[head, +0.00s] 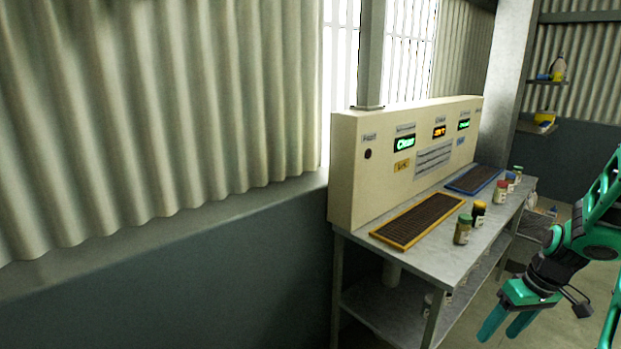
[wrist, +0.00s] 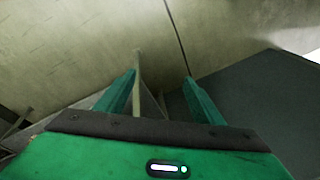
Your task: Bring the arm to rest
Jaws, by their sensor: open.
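My green arm enters the head view from the right, bent at the elbow, with the forearm slanting down and to the left. My gripper (head: 500,328) hangs at the lower right, in front of the metal bench, with its two fingers pointing down and left. In the wrist view my gripper (wrist: 160,88) shows its two green fingers wide apart. Nothing is between them but background, the floor and a thin pale post behind. It is open and empty and touches nothing that I can see.
A metal bench (head: 440,210) carries a cream control panel (head: 355,200), an orange-framed tray (head: 418,220), a blue-framed tray (head: 474,180) and several jars (head: 463,229). A corrugated wall (head: 150,110) fills the left. Shelves (head: 545,82) hang at the back right.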

